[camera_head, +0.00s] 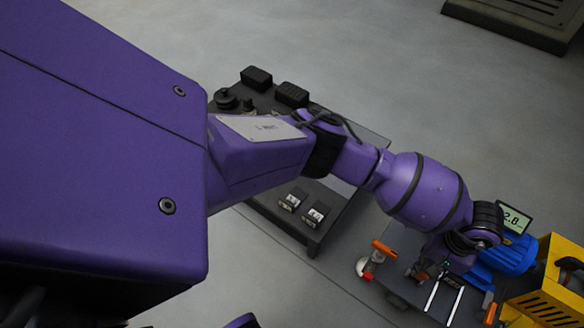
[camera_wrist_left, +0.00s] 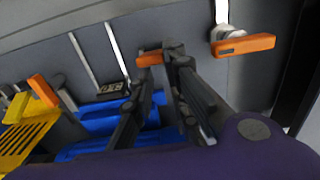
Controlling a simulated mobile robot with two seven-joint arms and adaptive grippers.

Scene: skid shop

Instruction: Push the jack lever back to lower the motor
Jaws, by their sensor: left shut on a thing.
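My left gripper (camera_head: 423,270) is at the far end of the purple arm, low in the right of the head view. In the left wrist view its two dark fingers (camera_wrist_left: 158,64) are closed about a small orange-ended lever (camera_wrist_left: 149,58), which I take for the jack lever. The fingers hide part of it. The blue motor (camera_head: 512,257) lies just right of the gripper, partly behind my wrist; it also shows behind the fingers in the left wrist view (camera_wrist_left: 105,122). I cannot see the motor's underside. My right gripper is not in view.
Another orange handle (camera_head: 384,248) on a pale mount stands left of the gripper, and one (camera_head: 490,312) stands to its right. A yellow slotted frame (camera_head: 545,305) is beside the motor. A display (camera_head: 514,218) reads 2.8. A dark table (camera_head: 318,232) with parts lies behind my arm.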

